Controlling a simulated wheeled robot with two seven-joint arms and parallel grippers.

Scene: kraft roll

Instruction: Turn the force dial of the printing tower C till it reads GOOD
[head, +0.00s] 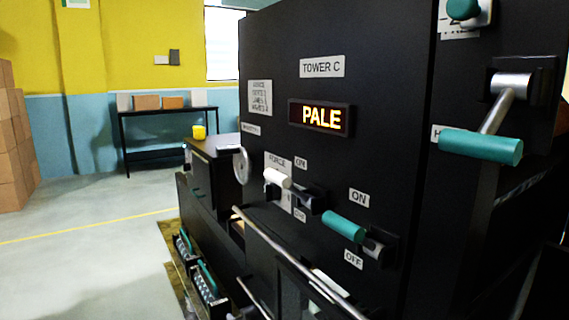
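The printing tower C (385,110) is a tall black cabinet with a white TOWER C sign (322,67). Its display (321,117) reads PALE in lit orange letters. A white FORCE plate (278,162) is lower left of the display, partly hidden by a white-gripped lever (277,178). A silver round wheel (241,165) stands at the tower's left edge, seen nearly edge-on. I cannot tell whether this wheel is the force dial or the dial is hidden behind the lever. Neither of my grippers shows in the head view.
A teal-handled lever (343,226) sits between ON and OFF labels. Another teal lever (481,147) juts out at the right. A metal rail (285,250) runs along the tower's lower front.

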